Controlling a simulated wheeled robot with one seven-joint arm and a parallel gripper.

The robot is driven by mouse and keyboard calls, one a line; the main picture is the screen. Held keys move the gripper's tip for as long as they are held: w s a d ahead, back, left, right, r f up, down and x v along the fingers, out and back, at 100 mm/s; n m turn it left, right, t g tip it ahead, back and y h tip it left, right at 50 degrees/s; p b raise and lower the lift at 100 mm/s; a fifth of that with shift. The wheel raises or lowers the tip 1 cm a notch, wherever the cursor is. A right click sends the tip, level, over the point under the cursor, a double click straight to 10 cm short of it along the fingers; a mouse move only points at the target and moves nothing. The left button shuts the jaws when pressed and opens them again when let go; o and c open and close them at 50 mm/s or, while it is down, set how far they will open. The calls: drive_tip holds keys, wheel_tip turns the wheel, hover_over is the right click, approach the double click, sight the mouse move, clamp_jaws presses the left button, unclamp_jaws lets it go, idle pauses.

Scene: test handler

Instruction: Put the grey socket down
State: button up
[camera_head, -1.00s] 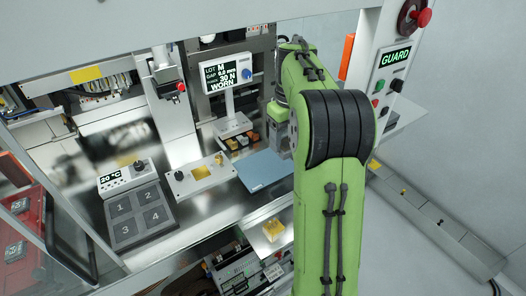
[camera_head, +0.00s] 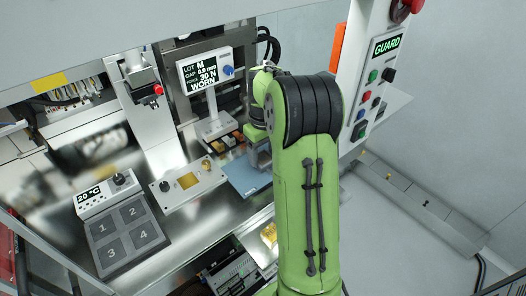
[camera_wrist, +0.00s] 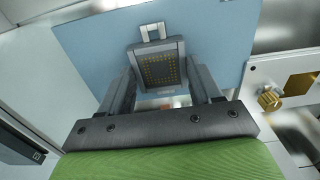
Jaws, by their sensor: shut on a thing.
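The grey socket (camera_wrist: 160,70), a square frame with rows of gold contacts and a tab at its far side, is between the fingers of my gripper (camera_wrist: 161,88) in the wrist view. My gripper is shut on it. Behind it is the blue mat (camera_wrist: 88,40); whether the socket touches the mat I cannot tell. In the head view, my gripper (camera_head: 260,155) is at the right part of the blue mat (camera_head: 243,182), partly covered by my arm. I cannot make out the socket clearly there.
A plate with a gold square and a knob (camera_head: 188,186) lies left of the mat. Small bins (camera_head: 228,143) and a display on a stand (camera_head: 205,76) are behind it. A numbered four-pad block (camera_head: 127,232) is farther left. The GUARD panel (camera_head: 375,85) stands at the right.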

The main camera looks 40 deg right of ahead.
sight(264, 159)
drive_tip(key=shift+s, duration=0.2)
drive_tip(key=o, duration=1)
drive_tip(key=shift+w+f, duration=0.15)
wheel_tip(264, 159, up, 12)
drive_tip(key=shift+r+p, duration=0.25)
drive_tip(key=shift+p, duration=0.45)
